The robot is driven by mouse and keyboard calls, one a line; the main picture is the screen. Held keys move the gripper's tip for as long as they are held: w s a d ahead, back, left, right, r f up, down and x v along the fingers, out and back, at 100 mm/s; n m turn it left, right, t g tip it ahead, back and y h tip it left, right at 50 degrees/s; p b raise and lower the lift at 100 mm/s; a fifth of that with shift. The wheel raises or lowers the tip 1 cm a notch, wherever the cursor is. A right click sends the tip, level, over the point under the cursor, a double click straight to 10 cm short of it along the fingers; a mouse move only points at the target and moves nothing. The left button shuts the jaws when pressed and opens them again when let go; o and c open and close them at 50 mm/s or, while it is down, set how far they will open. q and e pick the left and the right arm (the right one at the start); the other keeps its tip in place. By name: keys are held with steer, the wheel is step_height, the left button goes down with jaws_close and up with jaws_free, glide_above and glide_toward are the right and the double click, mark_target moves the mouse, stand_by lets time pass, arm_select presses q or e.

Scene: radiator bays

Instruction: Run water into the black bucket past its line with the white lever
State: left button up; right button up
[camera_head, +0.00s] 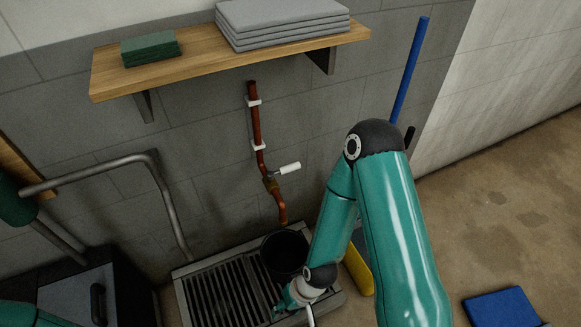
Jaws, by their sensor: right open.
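The black bucket (285,254) stands upright on the slatted drain grate, under the spout (283,220) of a red-brown wall pipe (257,130). I see no water stream between spout and bucket. The bucket's line and any water inside cannot be made out. The white lever (289,168) sticks out to the right from the pipe's valve, tilted slightly up. My right gripper (295,306) is open and low, in front of the bucket near the grate's front edge, well below the lever. It is partly hidden by its own arm. My left gripper is out of view.
A wooden shelf (190,68) with grey and green stacks hangs above the pipe. A bent grey metal pipe (165,190) runs left of the grate (215,293). A blue pole (409,75) leans at the wall. A blue mat (502,308) lies on open floor right.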

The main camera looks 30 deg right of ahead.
steer(key=w+d+f+m+t+h+b, duration=0.1)
steer(key=w+f+m+t+b, duration=0.15)
steer(key=w, duration=0.25)
steer(key=w+f+m+t+h+b, duration=0.1)
steer(key=w+t+b, duration=0.15)
steer(key=w, duration=0.25)
steer(key=m+t+h+b, duration=0.5)
steer(key=m+h+b, duration=0.95)
steer(key=m, duration=0.65)
glide_toward(290, 168)
steer(key=shift+n, duration=0.25)
steer(key=x, duration=0.7)
steer(key=f+b+x, duration=0.1)
steer(key=x, duration=0.3)
steer(key=shift+w+a, duration=0.1)
steer(key=shift+w, duration=0.05)
jaws_close()
steer(key=shift+f, duration=0.1)
